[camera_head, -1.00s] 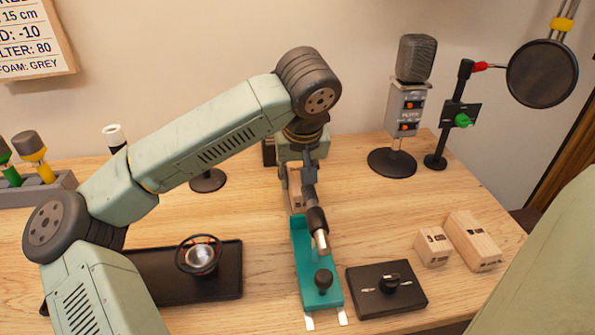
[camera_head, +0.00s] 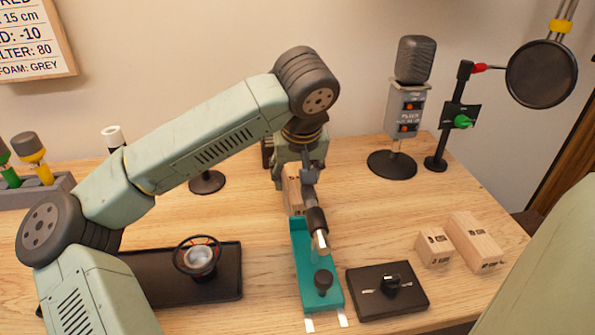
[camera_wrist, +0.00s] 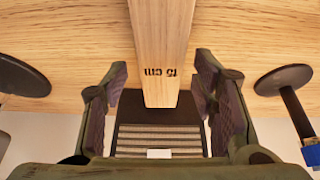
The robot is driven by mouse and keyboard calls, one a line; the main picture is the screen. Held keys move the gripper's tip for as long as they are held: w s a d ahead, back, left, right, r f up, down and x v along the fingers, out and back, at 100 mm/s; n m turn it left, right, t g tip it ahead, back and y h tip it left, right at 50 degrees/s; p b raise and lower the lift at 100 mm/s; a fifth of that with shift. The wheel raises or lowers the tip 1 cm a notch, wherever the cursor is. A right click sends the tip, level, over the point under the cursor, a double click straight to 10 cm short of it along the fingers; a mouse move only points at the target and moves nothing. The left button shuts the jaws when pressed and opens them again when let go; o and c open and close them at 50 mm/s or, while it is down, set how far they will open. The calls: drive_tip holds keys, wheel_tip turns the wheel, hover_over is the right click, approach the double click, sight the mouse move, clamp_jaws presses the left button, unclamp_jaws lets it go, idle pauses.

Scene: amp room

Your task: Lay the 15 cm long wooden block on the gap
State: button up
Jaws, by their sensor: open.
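The 15 cm wooden block (camera_wrist: 163,40) is pale wood with a dark "15 cm" mark on its near end in the wrist view. In the head view this block (camera_head: 292,192) lies behind the teal fixture, partly hidden by my arm. My gripper (camera_head: 292,178) is open at the block's far end. In the wrist view, the fingers of my gripper (camera_wrist: 161,85) stand on either side of the block's marked end, with space visible on both sides. I cannot make out the gap clearly.
The teal fixture (camera_head: 301,262) stands in front of the block. A black switch box (camera_head: 412,299) and two more wooden blocks, one short (camera_head: 434,247) and one longer (camera_head: 474,243), lie to the right. A black tray (camera_head: 230,280) is at left. Microphone stands (camera_head: 392,163) are at the back.

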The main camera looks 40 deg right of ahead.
drive_tip(key=shift+s+a+p, duration=0.1)
drive_tip(key=shift+s+p, duration=0.2)
drive_tip(key=shift+p, duration=0.35)
drive_tip(key=b+v, duration=0.1)
drive_tip(key=v, duration=1.1)
drive_tip(key=shift+w+b, duration=0.25)
drive_tip(key=shift+b, duration=0.05)
drive_tip(key=shift+r, duration=0.1)
